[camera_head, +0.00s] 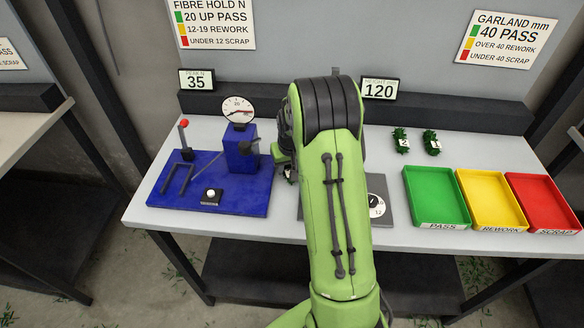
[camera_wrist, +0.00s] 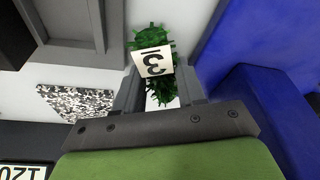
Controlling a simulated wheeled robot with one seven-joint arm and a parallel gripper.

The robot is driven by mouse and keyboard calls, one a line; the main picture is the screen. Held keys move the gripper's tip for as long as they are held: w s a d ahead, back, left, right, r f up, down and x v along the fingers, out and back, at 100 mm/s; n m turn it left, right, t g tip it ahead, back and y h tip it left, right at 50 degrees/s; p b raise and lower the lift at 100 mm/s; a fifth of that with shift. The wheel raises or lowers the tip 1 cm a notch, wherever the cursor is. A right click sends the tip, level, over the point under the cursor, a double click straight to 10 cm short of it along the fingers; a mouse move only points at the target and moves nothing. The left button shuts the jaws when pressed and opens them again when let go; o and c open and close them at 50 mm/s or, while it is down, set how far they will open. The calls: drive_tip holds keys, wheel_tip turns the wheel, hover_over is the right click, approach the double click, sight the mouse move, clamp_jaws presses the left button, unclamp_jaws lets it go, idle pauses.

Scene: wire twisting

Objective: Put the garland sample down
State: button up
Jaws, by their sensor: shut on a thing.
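My gripper (camera_wrist: 160,88) is shut on a green bristly garland sample (camera_wrist: 150,38) with a white tag marked 3. The sample sits between the two fingers in the wrist view, and bristles show on both sides of the tag. In the head view my arm hides the sample and most of the gripper, which is at the right of the blue tester (camera_head: 240,150). Two other garland samples, tagged 2 (camera_head: 400,138) and 1 (camera_head: 431,141), lie on the table at the back right. Whether the held sample touches the table cannot be told.
The blue tester base (camera_head: 235,200) is at the left, and a grey plate with a dial (camera_head: 378,196) is partly behind my arm. Green PASS (camera_head: 436,197), yellow REWORK (camera_head: 490,198) and red SCRAP (camera_head: 543,201) trays stand at the right. Displays read 35 (camera_head: 197,81) and 120 (camera_head: 380,90).

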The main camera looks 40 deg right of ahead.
drive_tip(key=shift+f, duration=0.6)
drive_tip(key=o, duration=0.8)
drive_tip(key=shift+c, duration=0.2)
